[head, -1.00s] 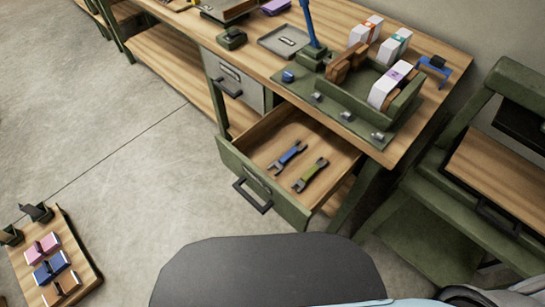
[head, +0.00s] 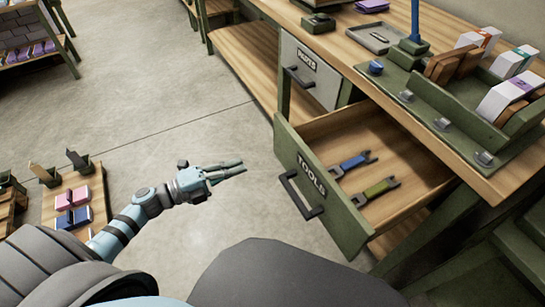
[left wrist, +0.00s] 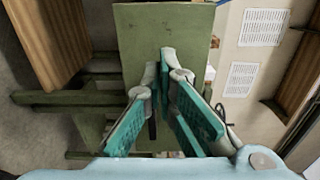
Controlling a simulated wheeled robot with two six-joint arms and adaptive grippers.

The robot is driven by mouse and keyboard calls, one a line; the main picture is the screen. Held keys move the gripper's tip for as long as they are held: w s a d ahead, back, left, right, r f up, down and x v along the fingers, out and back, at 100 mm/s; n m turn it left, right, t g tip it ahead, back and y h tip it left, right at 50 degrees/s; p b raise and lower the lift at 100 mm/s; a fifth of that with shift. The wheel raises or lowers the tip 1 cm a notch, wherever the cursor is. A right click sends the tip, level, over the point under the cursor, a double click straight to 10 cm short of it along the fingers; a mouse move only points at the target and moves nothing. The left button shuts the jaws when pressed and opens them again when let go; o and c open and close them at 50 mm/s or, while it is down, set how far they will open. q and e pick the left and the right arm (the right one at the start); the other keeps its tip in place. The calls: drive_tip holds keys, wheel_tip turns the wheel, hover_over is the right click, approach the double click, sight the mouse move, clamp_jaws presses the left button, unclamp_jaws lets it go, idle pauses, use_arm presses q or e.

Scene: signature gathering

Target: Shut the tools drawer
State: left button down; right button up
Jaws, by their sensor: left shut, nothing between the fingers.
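The tools drawer (head: 318,190) is pulled open from the workbench in the head view. Its green front carries the word TOOLS and a dark bar handle (head: 300,194). A blue wrench (head: 350,164) and an olive wrench (head: 376,191) lie inside on the wooden bottom. My left gripper (head: 240,168) is to the left of the drawer front, apart from it, with its fingers shut and empty, pointing right. The shut fingers also show in the left wrist view (left wrist: 163,75). My right gripper is not in view.
A shut drawer (head: 308,72) with its own handle is farther along the bench. The bench top (head: 440,95) holds a green organiser (head: 450,115) with boxes. A low wooden board (head: 85,190) with coloured blocks stands at left. Floor between it and the drawer is clear.

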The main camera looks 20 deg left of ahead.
sight(282, 149)
use_arm(q)
drive_tip(key=x, duration=1)
drive_tip(key=shift+w+d, duration=0.2)
drive_tip(key=shift+w, duration=0.15)
drive_tip(key=shift+w, duration=0.1)
